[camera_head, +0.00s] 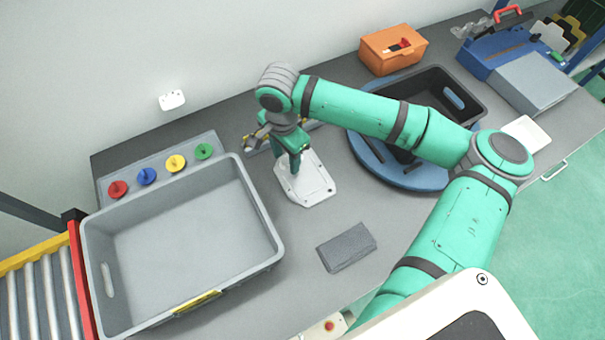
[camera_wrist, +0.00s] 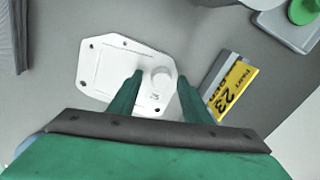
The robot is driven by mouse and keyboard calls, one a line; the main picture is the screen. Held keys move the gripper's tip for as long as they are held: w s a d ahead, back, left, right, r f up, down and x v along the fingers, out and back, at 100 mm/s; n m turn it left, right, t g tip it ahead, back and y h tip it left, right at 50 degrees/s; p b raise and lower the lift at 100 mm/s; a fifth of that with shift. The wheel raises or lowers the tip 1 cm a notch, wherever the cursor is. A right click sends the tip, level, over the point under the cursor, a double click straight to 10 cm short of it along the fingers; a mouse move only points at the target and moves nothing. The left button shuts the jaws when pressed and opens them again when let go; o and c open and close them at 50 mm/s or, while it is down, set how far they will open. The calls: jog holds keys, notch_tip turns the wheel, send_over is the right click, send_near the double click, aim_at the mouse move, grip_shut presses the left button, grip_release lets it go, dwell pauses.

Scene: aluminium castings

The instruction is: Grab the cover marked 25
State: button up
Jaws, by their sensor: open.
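A white flat cover (camera_head: 316,186) with cut corners lies on the grey table below my gripper (camera_head: 296,168). In the wrist view the cover (camera_wrist: 108,68) shows small dark holes near its edge and a round raised boss (camera_wrist: 160,77) towards its right side. My gripper (camera_wrist: 161,76) is open, with one green finger on each side of the boss; I cannot tell whether they touch it. Small marks on the cover beside the boss are too small to read. A yellow label (camera_wrist: 236,88) in a grey holder right of the cover seems to read 23.
A large empty grey tray (camera_head: 190,225) stands left of the cover. Coloured knobs sit on a grey plate (camera_head: 130,175) behind it. A folded grey cloth (camera_head: 346,247) lies in front. A black bin (camera_head: 455,82) on a blue disc (camera_head: 362,150) stands right, with an orange toolbox (camera_head: 392,50) behind.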

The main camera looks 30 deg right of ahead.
grip_shut()
jog(key=shift+w+a, duration=0.1)
jog(key=shift+r, duration=0.1)
